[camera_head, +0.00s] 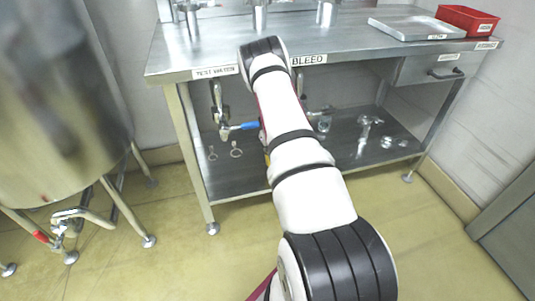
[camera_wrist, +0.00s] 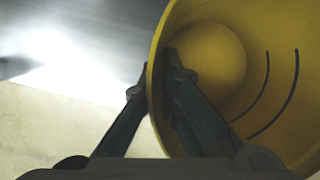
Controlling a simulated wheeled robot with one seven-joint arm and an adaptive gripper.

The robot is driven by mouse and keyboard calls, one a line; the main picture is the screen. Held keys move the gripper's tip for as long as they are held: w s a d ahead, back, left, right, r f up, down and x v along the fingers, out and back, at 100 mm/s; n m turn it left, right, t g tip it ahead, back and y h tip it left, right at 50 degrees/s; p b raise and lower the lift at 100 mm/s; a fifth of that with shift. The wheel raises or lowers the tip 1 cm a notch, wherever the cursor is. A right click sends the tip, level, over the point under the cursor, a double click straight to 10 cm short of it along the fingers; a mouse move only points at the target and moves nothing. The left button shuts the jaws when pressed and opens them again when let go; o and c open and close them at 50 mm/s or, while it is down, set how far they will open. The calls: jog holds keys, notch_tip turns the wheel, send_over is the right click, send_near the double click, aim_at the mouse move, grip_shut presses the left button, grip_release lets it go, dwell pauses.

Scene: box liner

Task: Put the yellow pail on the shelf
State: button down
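The yellow pail (camera_wrist: 215,60) fills the right of the wrist view, with its open mouth towards the camera and two dark curved lines inside. My gripper (camera_wrist: 156,80) straddles the pail's rim, one finger outside and one inside, shut on the wall. In the head view my arm hides the gripper and nearly all of the pail; only a small yellow patch (camera_head: 267,158) shows beside the arm, in front of the lower shelf. The steel lower shelf (camera_head: 240,185) runs under the steel table. I cannot tell whether the pail touches the shelf.
The steel table (camera_head: 350,40) carries a tray (camera_head: 415,27) and a red bin (camera_head: 467,20). Valves, a blue-handled fitting (camera_head: 242,127) and small rings and clamps (camera_head: 236,151) are around the shelf. A large steel vessel (camera_head: 50,110) stands left. Bare shelf shows at front left.

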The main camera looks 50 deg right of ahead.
jog(key=shift+f+b, duration=0.7)
jog(key=shift+f, duration=1)
jog(key=shift+f, duration=0.15)
jog(key=c, duration=1.8)
grip_release()
jog(key=p+v, duration=0.3)
jog(key=v, duration=0.9)
jog(key=shift+a, duration=0.1)
